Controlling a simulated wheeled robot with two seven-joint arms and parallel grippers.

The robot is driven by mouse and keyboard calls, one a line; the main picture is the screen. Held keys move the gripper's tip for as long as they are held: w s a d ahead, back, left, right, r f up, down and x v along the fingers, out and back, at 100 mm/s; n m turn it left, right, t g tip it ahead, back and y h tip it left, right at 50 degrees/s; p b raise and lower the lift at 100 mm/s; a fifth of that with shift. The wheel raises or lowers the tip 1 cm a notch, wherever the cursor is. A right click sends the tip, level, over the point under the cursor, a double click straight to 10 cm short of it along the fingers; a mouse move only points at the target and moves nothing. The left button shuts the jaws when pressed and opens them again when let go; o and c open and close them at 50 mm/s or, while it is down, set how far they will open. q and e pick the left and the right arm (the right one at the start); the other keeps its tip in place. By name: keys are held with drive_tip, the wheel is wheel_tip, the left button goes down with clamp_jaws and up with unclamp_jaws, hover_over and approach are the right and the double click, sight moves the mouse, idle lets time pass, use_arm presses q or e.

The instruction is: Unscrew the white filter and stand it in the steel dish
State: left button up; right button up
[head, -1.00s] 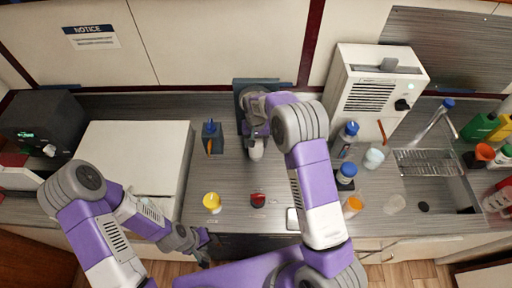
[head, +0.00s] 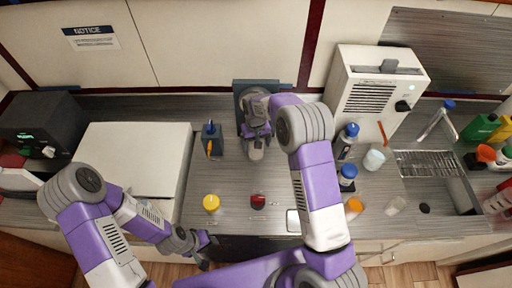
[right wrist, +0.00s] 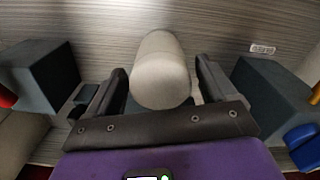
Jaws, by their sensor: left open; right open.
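The white filter (head: 256,153) hangs at the front of a dark blue-grey block at the back of the counter. It also shows in the right wrist view as a pale, rounded cylinder (right wrist: 160,72). My right gripper (head: 256,140) is open at the filter, with one finger on each side of it. In the right wrist view the fingers (right wrist: 160,85) stand apart, with gaps visible beside the filter. My left gripper (head: 206,243) is open and empty, low by the counter's front edge.
A yellow-topped container (head: 211,203) and a small red object (head: 258,201) stand in front. A dark block with a blue top (head: 211,138) is left of the filter. Blue-capped bottles (head: 347,176) stand at right, before a white machine (head: 370,98).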

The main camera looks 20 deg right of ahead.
drive_tip(key=m, duration=0.4)
drive_tip(key=shift+m, duration=0.4)
drive_tip(key=m, duration=0.4)
drive_tip(key=shift+m, duration=0.3)
drive_tip(key=m+p, duration=0.1)
drive_tip(key=m, duration=0.3)
drive_tip(key=shift+r+m, duration=0.1)
drive_tip(key=shift+m, duration=0.3)
drive_tip(key=m+p, duration=0.1)
drive_tip(key=m, duration=0.2)
